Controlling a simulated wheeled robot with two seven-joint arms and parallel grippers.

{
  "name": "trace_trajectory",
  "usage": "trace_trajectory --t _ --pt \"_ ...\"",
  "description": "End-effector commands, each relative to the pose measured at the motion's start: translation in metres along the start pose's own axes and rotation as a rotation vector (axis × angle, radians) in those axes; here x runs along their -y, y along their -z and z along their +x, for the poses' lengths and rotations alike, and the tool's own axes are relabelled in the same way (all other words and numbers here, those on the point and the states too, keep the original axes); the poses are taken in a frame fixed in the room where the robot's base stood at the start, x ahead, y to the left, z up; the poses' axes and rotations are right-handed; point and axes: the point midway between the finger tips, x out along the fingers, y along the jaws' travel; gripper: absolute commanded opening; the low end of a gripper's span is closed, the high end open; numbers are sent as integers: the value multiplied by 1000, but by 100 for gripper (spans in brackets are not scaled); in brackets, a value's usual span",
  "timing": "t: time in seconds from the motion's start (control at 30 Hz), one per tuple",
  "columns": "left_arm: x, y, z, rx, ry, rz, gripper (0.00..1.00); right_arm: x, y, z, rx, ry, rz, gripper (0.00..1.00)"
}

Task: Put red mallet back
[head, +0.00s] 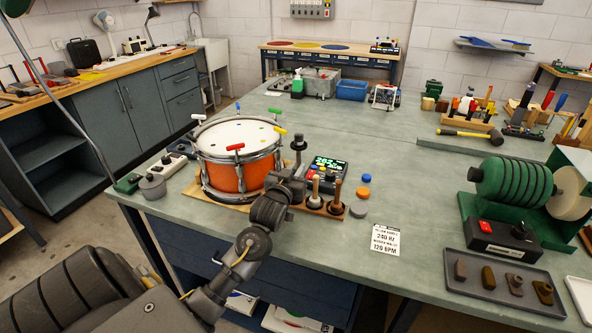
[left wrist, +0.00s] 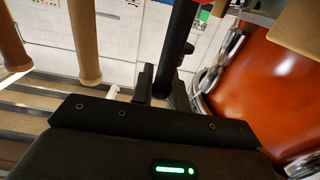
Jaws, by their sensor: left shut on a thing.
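My left gripper (head: 297,183) is at the right side of the orange drum (head: 228,178), low over the wooden rack (head: 312,206). It is shut on a black upright handle (head: 298,157), which has a dark cylindrical top. In the left wrist view this black handle (left wrist: 181,45) rises at the fingers (left wrist: 160,85). Two wooden-handled tools (head: 336,194) stand upright in the rack just right of the gripper. A red T-shaped piece (head: 236,148) is at the drum's near rim. My right gripper is out of view.
A device with a green display (head: 328,168) stands behind the rack. Blue, orange and grey discs (head: 358,209) and a printed card (head: 385,240) lie to the right. A green roller machine (head: 515,184) is at far right. The bench middle is clear.

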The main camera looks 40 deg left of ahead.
Motion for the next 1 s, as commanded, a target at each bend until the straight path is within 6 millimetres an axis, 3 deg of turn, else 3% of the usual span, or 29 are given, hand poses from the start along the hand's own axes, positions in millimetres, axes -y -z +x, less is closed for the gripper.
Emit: trace_trajectory --t 0.07,0.1,0.23,0.63,1.0 --pt "0 -3 0 1 0 0 0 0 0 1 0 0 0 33" --pt "0 -2 0 1 0 0 21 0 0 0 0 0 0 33" --pt "0 -2 0 1 0 0 38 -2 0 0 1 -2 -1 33" --pt "0 0 -6 0 -1 0 38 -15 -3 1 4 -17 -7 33" --pt "-1 -1 -80 2 -1 -2 38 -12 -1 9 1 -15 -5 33"
